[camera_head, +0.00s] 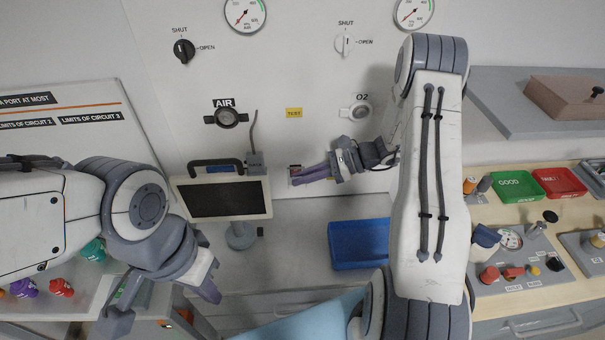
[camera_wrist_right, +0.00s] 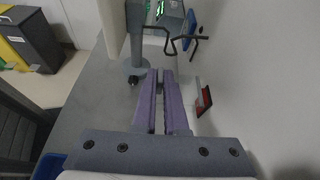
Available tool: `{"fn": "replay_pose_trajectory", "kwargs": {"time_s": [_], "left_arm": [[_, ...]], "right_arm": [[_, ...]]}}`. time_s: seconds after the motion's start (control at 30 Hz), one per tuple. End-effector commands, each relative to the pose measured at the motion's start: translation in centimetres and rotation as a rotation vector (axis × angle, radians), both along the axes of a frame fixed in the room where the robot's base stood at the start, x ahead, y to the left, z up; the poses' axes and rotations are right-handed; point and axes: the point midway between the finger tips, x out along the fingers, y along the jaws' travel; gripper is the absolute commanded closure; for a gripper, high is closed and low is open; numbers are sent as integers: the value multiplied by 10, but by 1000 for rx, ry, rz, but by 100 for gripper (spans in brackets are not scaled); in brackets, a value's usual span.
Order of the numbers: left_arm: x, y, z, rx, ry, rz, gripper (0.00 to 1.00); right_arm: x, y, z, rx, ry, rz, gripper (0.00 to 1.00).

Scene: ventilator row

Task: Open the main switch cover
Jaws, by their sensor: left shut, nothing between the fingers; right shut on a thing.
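The main switch appears to be the small red-and-dark unit (camera_head: 295,169) on the wall panel below the yellow TEST label. In the right wrist view the unit (camera_wrist_right: 204,99) is red in a dark frame, to the right of my fingers. I cannot make out its cover clearly. My right gripper (camera_head: 297,181) reaches left along the wall, its purple fingers just in front of the unit and partly hiding it. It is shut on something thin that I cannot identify. My left gripper (camera_head: 211,294) is low at the left, shut and empty, well away from the unit.
A monitor (camera_head: 228,198) on a stand is just left of my right fingertips. A blue tray (camera_head: 358,247) lies on the counter below. The AIR port (camera_head: 226,117) and O2 port (camera_head: 360,111) are higher on the panel. The counter between monitor and blue tray is clear.

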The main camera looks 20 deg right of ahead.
Motion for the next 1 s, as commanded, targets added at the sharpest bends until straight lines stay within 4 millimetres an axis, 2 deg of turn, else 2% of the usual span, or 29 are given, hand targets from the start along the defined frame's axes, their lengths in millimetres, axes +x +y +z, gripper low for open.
{"fn": "replay_pose_trajectory", "kwargs": {"time_s": [0.03, 0.3, 0.9, 0.93, 1.0], "left_arm": [[0, 0, 7, 0, 0, 0, 100], [0, 0, 17, 0, 0, 1, 100], [0, 0, 19, 0, 0, 1, 100], [0, 0, 19, 0, 0, 1, 100], [0, 0, 19, 0, 0, 1, 100]], "right_arm": [[0, 0, 5, 8, 29, 2, 100], [3, -1, 9, 41, 138, 1, 100], [4, -1, 10, 52, 174, -1, 100], [4, -1, 10, 52, 174, -1, 83], [4, -1, 10, 52, 174, -1, 60]]}}
